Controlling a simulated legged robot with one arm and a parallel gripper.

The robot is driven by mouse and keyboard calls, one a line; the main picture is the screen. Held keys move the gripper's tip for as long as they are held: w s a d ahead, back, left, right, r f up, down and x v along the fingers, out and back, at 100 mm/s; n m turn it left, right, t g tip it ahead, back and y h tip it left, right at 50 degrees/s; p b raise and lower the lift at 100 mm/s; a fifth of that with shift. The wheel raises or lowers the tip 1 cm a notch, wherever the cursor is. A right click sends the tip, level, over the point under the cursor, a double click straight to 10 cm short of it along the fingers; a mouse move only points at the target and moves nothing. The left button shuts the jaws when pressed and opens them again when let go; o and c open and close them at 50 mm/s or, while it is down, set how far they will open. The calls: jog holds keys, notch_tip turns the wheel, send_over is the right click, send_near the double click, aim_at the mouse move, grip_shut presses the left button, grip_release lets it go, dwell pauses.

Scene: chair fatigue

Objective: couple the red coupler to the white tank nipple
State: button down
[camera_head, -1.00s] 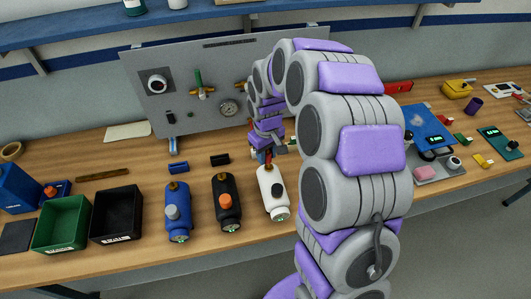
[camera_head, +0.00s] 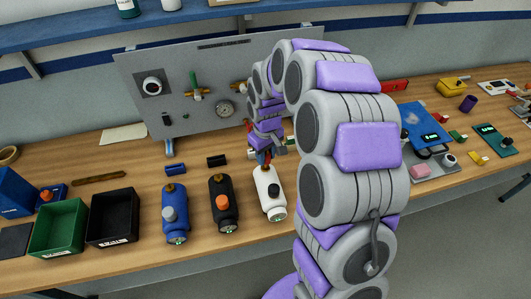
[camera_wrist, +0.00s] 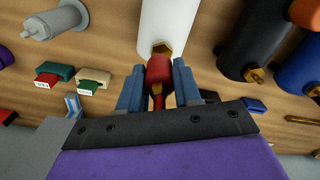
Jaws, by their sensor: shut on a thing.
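The white tank (camera_head: 269,197) lies on the bench beside the black and blue tanks, its nipple end toward the wall panel. In the wrist view the white tank (camera_wrist: 170,22) shows at the top, with its brass nipple (camera_wrist: 162,47) pointing at my gripper. My gripper (camera_wrist: 157,78) is shut on the red coupler (camera_wrist: 158,70), with one blue finger on each side. The coupler's front is right at the nipple and roughly in line with it. I cannot tell whether it is seated on it. In the head view my gripper (camera_head: 265,160) is small and partly hidden.
The black tank (camera_head: 223,205) and blue tank (camera_head: 175,215) lie to the left. A green bin (camera_head: 60,228) and a black bin (camera_head: 113,215) stand farther left. The wall panel (camera_head: 190,90) rises behind my gripper.

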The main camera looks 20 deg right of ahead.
jog(key=shift+f, duration=1.2)
jog(key=c, duration=0.7)
grip_release()
jog(key=shift+r, duration=0.1)
notch_tip(320, 180, up, 17)
jog(key=p, duration=0.1)
jog(key=shift+p, duration=0.3)
jog(key=shift+w, duration=0.1)
jog(key=s+f+m+g+b, duration=0.1)
jog(key=s+f+m+b, duration=0.2)
jog(key=s, duration=3.1)
jog(key=shift+s+a+m+g, duration=0.15)
jog(key=shift+s+m+g, duration=0.2)
jog(key=shift+m, duration=0.45)
